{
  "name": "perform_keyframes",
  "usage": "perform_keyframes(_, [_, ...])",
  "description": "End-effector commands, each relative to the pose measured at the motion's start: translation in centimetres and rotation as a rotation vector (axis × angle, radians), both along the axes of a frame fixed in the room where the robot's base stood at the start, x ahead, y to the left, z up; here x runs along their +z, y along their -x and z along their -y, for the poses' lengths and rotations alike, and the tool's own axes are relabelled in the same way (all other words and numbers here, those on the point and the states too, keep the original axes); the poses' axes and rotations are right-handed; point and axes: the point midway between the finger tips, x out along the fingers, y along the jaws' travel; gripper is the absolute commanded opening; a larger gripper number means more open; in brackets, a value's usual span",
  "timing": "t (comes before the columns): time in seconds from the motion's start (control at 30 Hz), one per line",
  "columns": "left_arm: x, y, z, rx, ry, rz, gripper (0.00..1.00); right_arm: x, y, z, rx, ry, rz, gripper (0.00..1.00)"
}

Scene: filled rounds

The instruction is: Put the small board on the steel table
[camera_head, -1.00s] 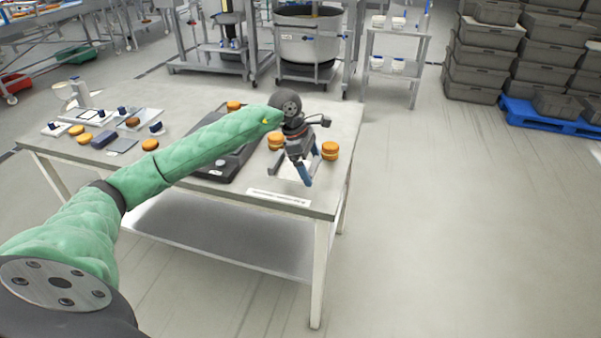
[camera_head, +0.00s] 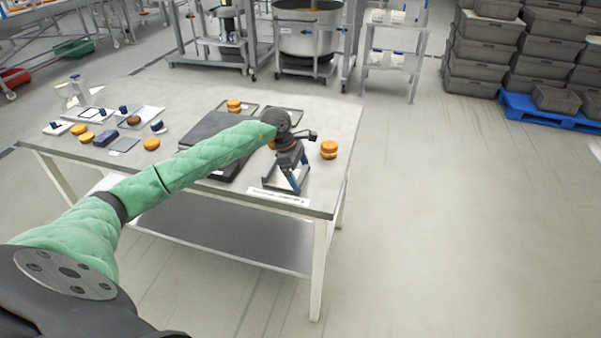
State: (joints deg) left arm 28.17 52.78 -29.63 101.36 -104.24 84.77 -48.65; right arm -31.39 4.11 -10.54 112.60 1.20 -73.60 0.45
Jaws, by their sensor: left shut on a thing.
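The steel table (camera_head: 335,118) stands in front of me, with a light top and a lower shelf. My left gripper (camera_head: 283,184) points down at the table's front right part, just behind a white label strip at the front edge. It is shut on what appears to be the small board, a thin grey piece whose outline is mostly lost among the fingers. I cannot tell whether the piece touches the tabletop. My right gripper is not in view.
A dark flat slab (camera_head: 207,132) lies left of the gripper, partly under my arm. An orange-brown round bun (camera_head: 329,149) stands just right of the gripper; another bun (camera_head: 234,106) is behind. Trays and small items crowd the table's left.

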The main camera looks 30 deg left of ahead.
Motion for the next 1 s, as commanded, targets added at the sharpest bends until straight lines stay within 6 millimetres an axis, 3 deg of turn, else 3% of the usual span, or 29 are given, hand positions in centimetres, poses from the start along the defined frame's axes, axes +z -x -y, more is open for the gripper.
perform_keyframes(0.37, [-0.3,0.0,0.0,0.000,0.000,0.001,0.68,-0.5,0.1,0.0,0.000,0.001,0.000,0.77])
perform_keyframes(0.83, [-0.5,0.0,0.0,0.000,0.000,0.000,0.68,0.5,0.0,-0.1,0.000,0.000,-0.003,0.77])
perform_keyframes(0.87, [-0.5,0.0,0.0,0.000,0.000,0.000,0.94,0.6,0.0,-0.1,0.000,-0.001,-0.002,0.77])
perform_keyframes(0.9, [-0.5,0.0,0.0,0.000,0.000,0.000,1.00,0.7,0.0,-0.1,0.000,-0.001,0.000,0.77])
perform_keyframes(1.0, [-0.5,0.0,0.0,0.000,0.000,0.000,1.00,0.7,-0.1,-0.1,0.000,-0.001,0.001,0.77])
